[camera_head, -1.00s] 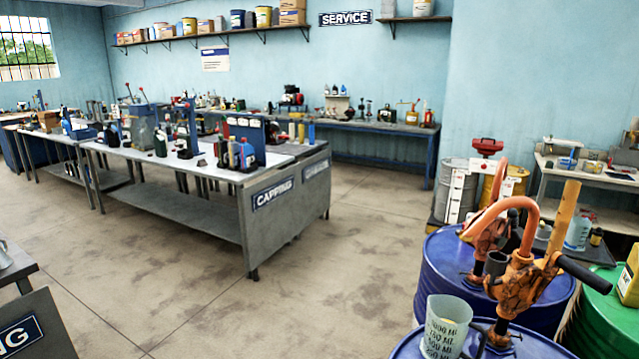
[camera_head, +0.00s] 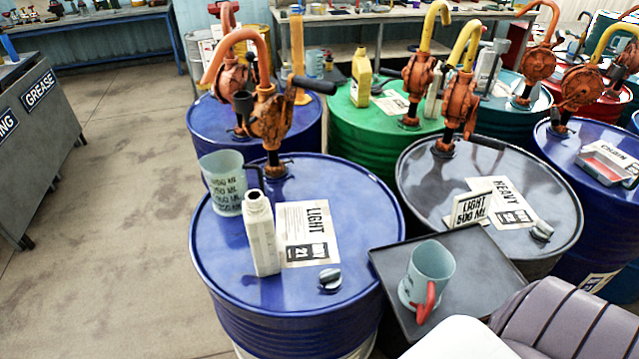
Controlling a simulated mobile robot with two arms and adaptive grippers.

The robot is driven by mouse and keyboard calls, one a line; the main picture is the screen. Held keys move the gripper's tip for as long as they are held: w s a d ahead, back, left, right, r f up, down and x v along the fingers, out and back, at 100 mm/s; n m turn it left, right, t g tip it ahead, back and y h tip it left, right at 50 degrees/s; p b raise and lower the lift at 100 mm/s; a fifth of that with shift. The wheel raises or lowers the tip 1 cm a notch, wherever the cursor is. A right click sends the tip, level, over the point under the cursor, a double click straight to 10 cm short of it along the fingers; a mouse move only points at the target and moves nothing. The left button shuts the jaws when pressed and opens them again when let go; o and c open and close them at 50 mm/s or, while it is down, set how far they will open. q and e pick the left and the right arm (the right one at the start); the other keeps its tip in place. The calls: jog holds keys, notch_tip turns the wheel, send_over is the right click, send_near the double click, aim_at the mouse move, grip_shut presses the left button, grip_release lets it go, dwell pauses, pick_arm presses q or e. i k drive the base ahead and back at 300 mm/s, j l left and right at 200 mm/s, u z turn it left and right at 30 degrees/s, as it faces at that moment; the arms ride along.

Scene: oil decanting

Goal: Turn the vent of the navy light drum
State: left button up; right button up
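The navy light drum (camera_head: 225,268) stands in front at centre-left, with a sheet marked LIGHT (camera_head: 308,225) on its lid. Its vent (camera_head: 330,278) is a small grey knob near the front right of the lid, beside that sheet. I cannot tell from here how far the vent is turned. An orange rotary pump (camera_head: 270,120) rises from the back of the lid. Neither of my grippers is in view; a white and grey part of my arm shows at the lower right.
A graduated jug (camera_head: 222,180) and a white bottle (camera_head: 262,235) stand on the drum's left side. A grey tray (camera_head: 485,265) at right holds a mug with a red handle (camera_head: 427,280). A black heavy drum (camera_head: 420,195) and other pump drums crowd the right. Floor at left is clear.

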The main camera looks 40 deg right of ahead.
aim_at(333, 278)
jog(key=z, duration=1)
